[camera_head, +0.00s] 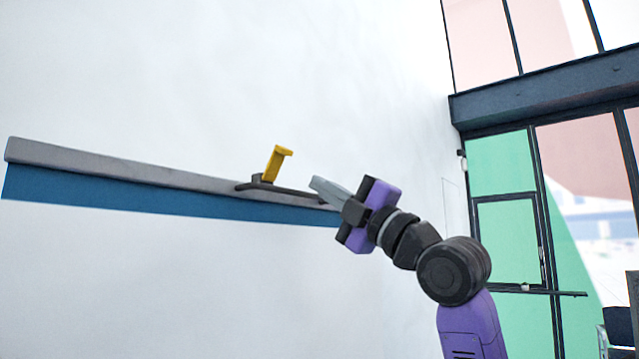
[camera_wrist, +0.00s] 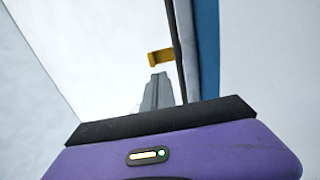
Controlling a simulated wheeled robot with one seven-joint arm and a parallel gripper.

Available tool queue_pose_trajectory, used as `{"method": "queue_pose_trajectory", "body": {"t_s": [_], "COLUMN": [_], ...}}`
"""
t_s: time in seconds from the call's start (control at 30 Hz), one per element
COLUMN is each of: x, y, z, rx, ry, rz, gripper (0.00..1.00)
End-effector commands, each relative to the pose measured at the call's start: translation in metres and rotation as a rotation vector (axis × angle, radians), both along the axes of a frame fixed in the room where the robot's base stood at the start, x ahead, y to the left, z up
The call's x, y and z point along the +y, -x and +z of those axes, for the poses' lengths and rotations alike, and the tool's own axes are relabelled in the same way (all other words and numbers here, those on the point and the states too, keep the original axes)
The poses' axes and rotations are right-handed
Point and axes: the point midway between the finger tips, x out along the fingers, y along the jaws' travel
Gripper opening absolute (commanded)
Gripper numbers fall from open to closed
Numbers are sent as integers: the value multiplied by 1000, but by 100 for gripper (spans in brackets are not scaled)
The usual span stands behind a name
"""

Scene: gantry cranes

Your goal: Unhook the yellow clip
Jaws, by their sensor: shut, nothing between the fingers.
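The yellow clip (camera_head: 275,163) stands upright, slightly tilted, with a short bent top pointing right. Its foot meets a dark bracket (camera_head: 280,190) on a long grey rail. The clip also shows in the wrist view (camera_wrist: 160,57), just beyond my fingertips. My gripper (camera_head: 316,184) is to the right of the clip in the head view, its fingers pointing left toward it. In the wrist view the fingers (camera_wrist: 155,88) are together and empty. They look apart from the clip, though the exact depth gap cannot be told.
The grey rail (camera_head: 130,168) has a blue lower strip (camera_head: 100,195) and runs along a white wall (camera_head: 200,70). A dark-framed window and a green door (camera_head: 510,240) are at the right. The space above the rail looks clear.

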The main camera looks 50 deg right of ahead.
Motion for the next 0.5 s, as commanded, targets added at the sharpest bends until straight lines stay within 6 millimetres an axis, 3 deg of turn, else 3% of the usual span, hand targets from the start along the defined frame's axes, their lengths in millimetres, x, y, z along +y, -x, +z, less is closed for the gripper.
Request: {"method": "queue_pose_trajectory", "body": {"t_s": [0.2,0.5], "x": [2,3], "y": [-38,-81], "z": [27,53], "rx": [1,2], "ry": [-1,-2], "rz": [2,1], "gripper": [0,0]}}
